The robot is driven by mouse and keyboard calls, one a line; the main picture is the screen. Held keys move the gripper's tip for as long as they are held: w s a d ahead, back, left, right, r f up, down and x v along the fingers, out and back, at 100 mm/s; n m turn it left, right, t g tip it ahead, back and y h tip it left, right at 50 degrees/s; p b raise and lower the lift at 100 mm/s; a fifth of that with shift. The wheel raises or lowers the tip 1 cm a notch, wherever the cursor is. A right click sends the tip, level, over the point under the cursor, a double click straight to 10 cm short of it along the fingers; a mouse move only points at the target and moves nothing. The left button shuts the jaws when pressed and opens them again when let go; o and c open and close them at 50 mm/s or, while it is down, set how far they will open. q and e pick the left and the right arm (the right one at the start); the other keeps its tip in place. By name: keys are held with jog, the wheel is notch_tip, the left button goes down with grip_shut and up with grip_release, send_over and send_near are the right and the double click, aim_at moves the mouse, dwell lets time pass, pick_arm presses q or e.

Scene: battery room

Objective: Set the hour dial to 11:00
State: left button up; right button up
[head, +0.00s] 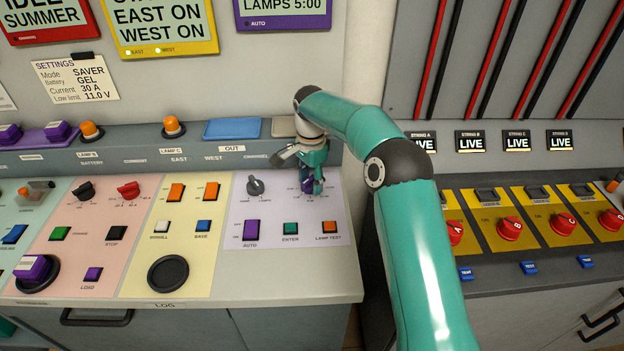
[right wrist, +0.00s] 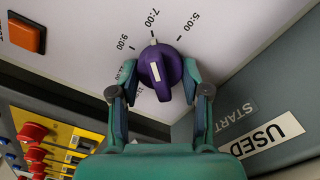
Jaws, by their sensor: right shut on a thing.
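The hour dial is a purple knob (right wrist: 160,75) with a white line on it, on the pale lilac panel (head: 285,220). In the right wrist view, printed marks 5:00, 7:00 and 9:00 fan around it, with smaller print partly hidden by a finger. The white line points roughly toward the 7:00 mark (right wrist: 152,21). My right gripper (head: 313,184) is shut on the knob, one finger on each side; the fingers also show in the right wrist view (right wrist: 158,92). In the head view the gripper mostly hides the dial. My left gripper is out of view.
A grey selector knob (head: 256,186) sits left of the dial. The purple AUTO switch (head: 251,230), green ENTER button (head: 290,229) and orange LAMP TEST button (head: 330,227) are nearer the front. A purple-framed display (head: 283,8) above reads LAMPS 5:00.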

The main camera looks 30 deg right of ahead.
jog(key=n+p, duration=0.2)
jog(key=n, duration=0.1)
jog(key=shift+r+n, duration=0.1)
jog(key=shift+n, duration=0.2)
jog(key=n+p, duration=0.1)
jog(key=n, duration=0.3)
jog(key=n+p, duration=0.1)
jog(key=n, duration=0.4)
jog(key=shift+w, duration=0.1)
jog(key=n+p, duration=0.1)
jog(key=n, duration=0.3)
jog(key=shift+a+n, duration=0.15)
jog(key=shift+n, duration=0.25)
jog(key=o, duration=1.1)
jog(key=shift+o, duration=0.2)
